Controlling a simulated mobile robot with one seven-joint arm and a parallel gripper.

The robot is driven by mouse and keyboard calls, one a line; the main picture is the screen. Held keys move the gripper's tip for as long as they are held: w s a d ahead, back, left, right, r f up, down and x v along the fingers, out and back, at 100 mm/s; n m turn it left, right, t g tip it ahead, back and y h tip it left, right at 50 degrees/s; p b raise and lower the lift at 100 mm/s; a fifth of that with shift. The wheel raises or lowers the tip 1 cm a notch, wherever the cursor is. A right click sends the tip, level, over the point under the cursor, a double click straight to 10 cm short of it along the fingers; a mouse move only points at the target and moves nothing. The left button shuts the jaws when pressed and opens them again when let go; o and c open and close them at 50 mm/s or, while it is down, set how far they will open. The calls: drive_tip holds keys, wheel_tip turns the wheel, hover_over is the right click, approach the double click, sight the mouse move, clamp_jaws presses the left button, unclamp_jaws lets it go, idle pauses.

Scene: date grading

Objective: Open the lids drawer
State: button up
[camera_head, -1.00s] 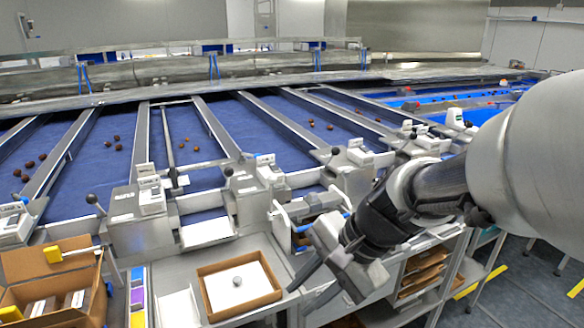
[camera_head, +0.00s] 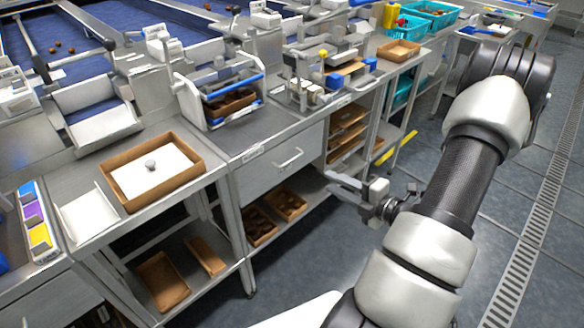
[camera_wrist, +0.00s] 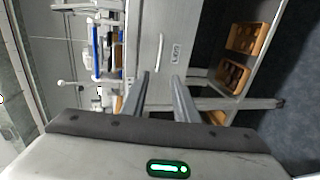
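A grey drawer front (camera_head: 262,178) with a bar handle (camera_head: 290,158) is closed under the worktop, left of my gripper in the head view. A small label on the frame above it is too small to read, so I cannot tell whether this is the lids drawer. My gripper (camera_head: 338,184) is open and empty, in front of the bench and apart from the handle. In the wrist view my two fingers (camera_wrist: 161,76) point toward the drawer front (camera_wrist: 146,50), with the handle (camera_wrist: 159,50) beyond their tips and a clear gap between them.
An open cardboard tray (camera_head: 113,189) lies on the bench at left. Brown boxes (camera_head: 287,204) stand on the shelf below the drawer. A rack with a blue bar (camera_head: 236,84) stands on the worktop. Open floor (camera_head: 300,262) lies in front of the bench.

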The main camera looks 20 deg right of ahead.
drive_tip(key=b+x, duration=0.3)
drive_tip(key=x, duration=1.3)
drive_tip(key=shift+w, duration=0.2)
drive_tip(key=shift+a+r, duration=0.1)
drive_tip(key=shift+a, duration=0.05)
clamp_jaws()
idle(0.5)
